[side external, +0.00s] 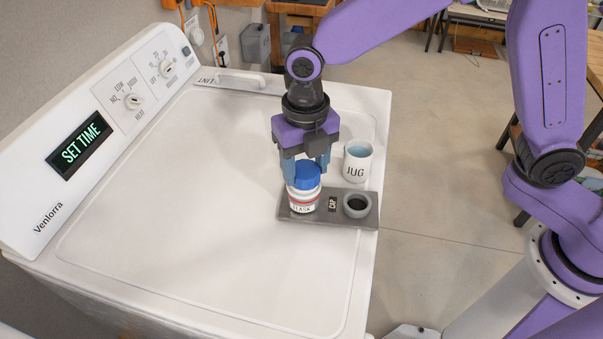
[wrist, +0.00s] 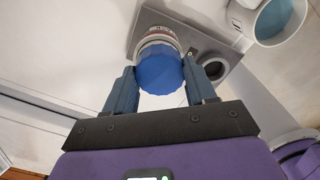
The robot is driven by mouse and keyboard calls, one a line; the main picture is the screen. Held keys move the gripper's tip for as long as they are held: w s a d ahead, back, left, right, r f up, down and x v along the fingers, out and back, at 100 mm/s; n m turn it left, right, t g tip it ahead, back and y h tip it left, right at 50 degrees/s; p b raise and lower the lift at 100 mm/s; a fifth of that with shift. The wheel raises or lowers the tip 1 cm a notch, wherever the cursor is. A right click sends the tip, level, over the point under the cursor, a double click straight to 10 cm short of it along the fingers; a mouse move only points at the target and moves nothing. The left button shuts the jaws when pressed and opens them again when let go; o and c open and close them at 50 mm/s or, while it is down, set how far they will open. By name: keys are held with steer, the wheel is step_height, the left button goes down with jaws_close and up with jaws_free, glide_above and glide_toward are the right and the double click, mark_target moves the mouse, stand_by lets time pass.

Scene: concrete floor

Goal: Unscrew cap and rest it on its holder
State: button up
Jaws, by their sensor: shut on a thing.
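A white flask (side external: 304,199) with a blue cap (side external: 307,176) stands upright on the left part of a grey base plate (side external: 325,217). The blue cap also shows in the wrist view (wrist: 160,73), with the flask (wrist: 158,39) beyond it. My gripper (side external: 306,172) comes down from above and its fingers are shut on the cap's sides. The cap sits on the flask's neck; I cannot tell how tightly. The cap holder, a grey ring with a dark hollow (side external: 357,204), stands empty on the right part of the plate beside a "CAP" label (side external: 332,204).
A white jug (side external: 357,161) with pale blue inside stands just behind the plate, near the machine's right edge. The white machine top (side external: 190,220) is clear to the left. A control panel (side external: 110,120) rises at the far left. A handle (side external: 240,78) is at the back.

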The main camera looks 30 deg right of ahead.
mark_target(305, 169)
steer(key=shift+r, duration=0.8)
stand_by(0.4)
steer(key=shift+r, duration=0.9)
step_height(305, 169, up, 4)
steer(key=shift+r, duration=0.25)
steer(key=shift+s+d+r, duration=0.15)
steer(key=shift+d+r, duration=0.05)
steer(key=s+d+f, duration=0.4)
steer(key=s+d, duration=0.2)
steer(key=d, duration=0.1)
steer(key=shift+d+f, duration=0.35)
steer(key=shift+f, duration=0.05)
steer(key=shift+f, duration=0.1)
steer(key=shift+m, duration=0.3)
steer(key=shift+a+f, duration=0.1)
steer(key=shift+f, duration=2.7)
steer(key=shift+f, duration=1.25)
